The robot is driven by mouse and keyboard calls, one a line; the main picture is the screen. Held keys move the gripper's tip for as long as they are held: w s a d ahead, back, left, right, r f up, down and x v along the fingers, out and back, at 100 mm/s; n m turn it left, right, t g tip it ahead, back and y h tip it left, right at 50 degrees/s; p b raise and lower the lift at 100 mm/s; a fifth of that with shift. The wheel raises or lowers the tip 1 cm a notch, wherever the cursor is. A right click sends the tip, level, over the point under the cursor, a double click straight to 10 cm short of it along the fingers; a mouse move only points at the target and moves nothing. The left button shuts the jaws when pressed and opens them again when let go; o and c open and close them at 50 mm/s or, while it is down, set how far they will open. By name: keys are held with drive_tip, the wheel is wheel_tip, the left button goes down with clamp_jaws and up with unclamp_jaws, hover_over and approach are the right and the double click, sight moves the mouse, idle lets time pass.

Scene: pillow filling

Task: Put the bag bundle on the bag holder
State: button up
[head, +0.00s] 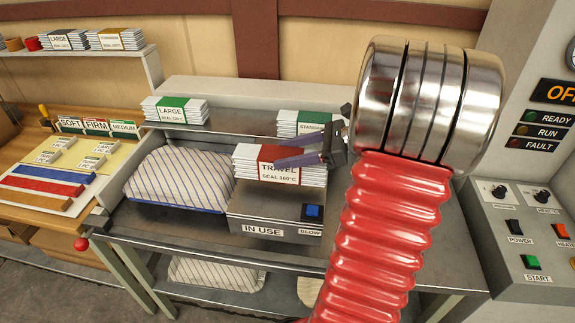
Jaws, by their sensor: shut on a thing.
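The bag bundle (258,172) is a stack of white bags with a red band, labelled TRAVEL, SEAL 160°C. My gripper (302,154), with purple fingers, reaches in from the right and is shut on the bundle's right part. The bundle is level, over the back of the grey metal box labelled IN USE (262,207), which appears to be the bag holder. I cannot tell whether the bundle touches the box. The rear of the box top is hidden behind the bundle.
A striped pillow (180,178) lies left of the box. LARGE (175,110) and STANDARD (300,122) bundles sit on the shelf behind. A blue BLOW button (312,211) is on the box. A red hose (385,225) with a metal nozzle (430,100) blocks the right side.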

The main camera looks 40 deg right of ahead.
drive_tip(key=shift+f, duration=1.8)
drive_tip(key=o, duration=1.4)
drive_tip(key=shift+f, duration=0.1)
drive_tip(key=v, duration=1.2)
